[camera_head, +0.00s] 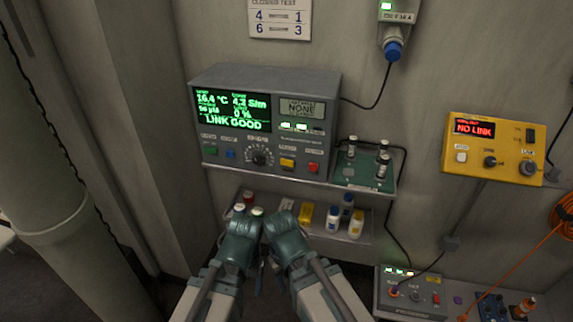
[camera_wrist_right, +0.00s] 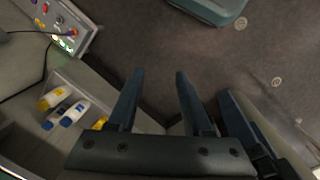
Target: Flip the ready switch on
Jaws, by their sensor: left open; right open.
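A yellow panel (camera_head: 494,148) hangs on the wall at the right of the head view, its red display reading NO LINK. It carries a black rocker (camera_head: 531,135), a knob and buttons. A grey box (camera_head: 412,291) with a small toggle and lit lamps sits low on the right; it also shows in the right wrist view (camera_wrist_right: 55,22). I cannot read which control is the ready switch. My left gripper (camera_head: 240,245) and right gripper (camera_head: 284,247) are side by side before the small shelf, apart from both panels. In the right wrist view the right gripper (camera_wrist_right: 160,75) is open and empty.
A grey console (camera_head: 262,120) reading LINK GOOD is on the wall above my grippers. The small shelf (camera_head: 325,232) below it holds several bottles. A cable and an orange cord (camera_head: 562,215) hang at the right. A large pipe (camera_head: 50,170) stands at the left.

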